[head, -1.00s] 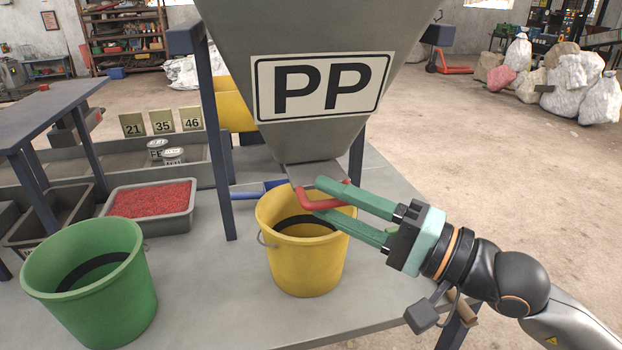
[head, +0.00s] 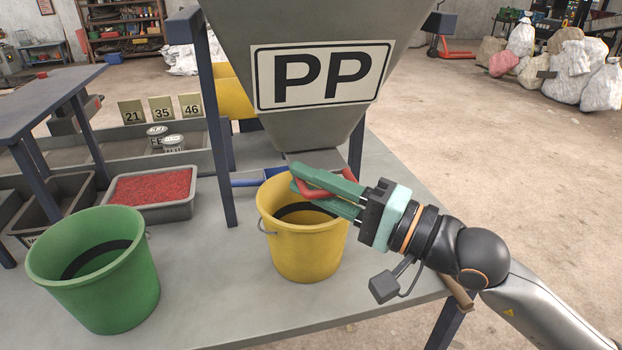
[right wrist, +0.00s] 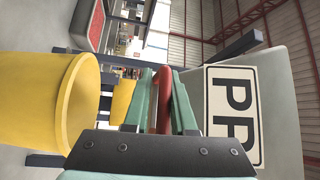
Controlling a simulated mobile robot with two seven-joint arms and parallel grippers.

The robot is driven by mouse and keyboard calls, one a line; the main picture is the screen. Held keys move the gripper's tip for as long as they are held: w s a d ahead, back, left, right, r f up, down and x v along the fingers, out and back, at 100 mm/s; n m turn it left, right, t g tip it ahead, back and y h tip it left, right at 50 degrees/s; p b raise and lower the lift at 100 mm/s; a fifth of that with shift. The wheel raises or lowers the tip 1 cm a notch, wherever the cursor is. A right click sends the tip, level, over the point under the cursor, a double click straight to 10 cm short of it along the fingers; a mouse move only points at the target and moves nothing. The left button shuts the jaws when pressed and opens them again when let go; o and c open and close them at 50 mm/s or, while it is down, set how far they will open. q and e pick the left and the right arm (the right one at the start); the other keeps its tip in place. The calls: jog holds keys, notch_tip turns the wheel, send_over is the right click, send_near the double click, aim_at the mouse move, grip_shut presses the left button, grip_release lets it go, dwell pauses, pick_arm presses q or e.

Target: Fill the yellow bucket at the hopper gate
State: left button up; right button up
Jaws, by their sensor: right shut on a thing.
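The yellow bucket (head: 300,255) stands upright on the table under the grey PP hopper (head: 310,132). A dark band rings its inside, and I see no pellets in the part that shows. The red gate handle (head: 308,190) is at the hopper's outlet, above the bucket. My right gripper (head: 300,180) is shut on this handle; its green fingers partly hide the handle and the bucket's rim. In the right wrist view the red handle (right wrist: 162,100) lies between the fingers, with the yellow bucket (right wrist: 60,105) to the left. My left gripper is not in view.
A green bucket (head: 95,285) stands at the front left of the table (head: 215,290). A grey tray (head: 150,213) of red pellets is behind it. A blue piece (head: 255,180) lies behind the yellow bucket. A blue post (head: 215,130) stands left of the hopper.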

aim_at(320, 197)
jog(key=shift+r, duration=0.3)
grip_shut()
jog(key=shift+r, duration=0.25)
dwell(0.3)
jog(key=shift+s, duration=0.15)
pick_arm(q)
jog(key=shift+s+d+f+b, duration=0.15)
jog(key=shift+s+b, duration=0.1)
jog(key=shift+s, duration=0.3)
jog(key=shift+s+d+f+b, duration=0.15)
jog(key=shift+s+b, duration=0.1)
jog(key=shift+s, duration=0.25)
pick_arm(e)
jog(key=s, duration=0.2)
jog(key=s+d, duration=0.1)
jog(key=shift+s+d, duration=0.15)
jog(key=shift+s, duration=0.25)
jog(key=o, duration=0.6)
grip_release()
jog(key=shift+f, duration=0.1)
